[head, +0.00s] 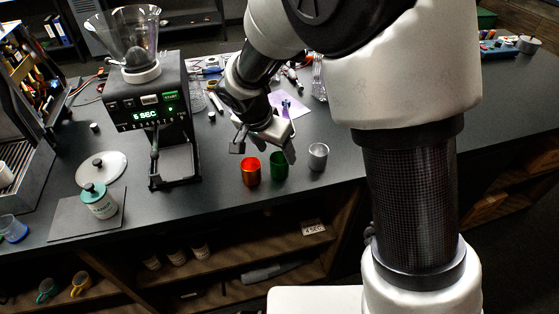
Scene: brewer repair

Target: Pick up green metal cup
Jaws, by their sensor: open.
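The green metal cup (279,167) stands upright on the dark counter, between the orange-red cup (250,171) on its left and the silver cup (318,157) on its right. My gripper (264,151) is open and empty. It hangs just above and behind the green and orange-red cups in the head view. One finger is at the left and the other overlaps the top of the green cup in the picture. I cannot tell whether that finger touches the cup.
A coffee grinder (150,110) with a clear hopper and a "5 SEC" display stands to the left. A teal-lidded jar (98,201) sits on a mat (60,222) at the front left. Tools and a pale purple sheet (290,106) lie behind my gripper. The counter's front edge is close to the cups.

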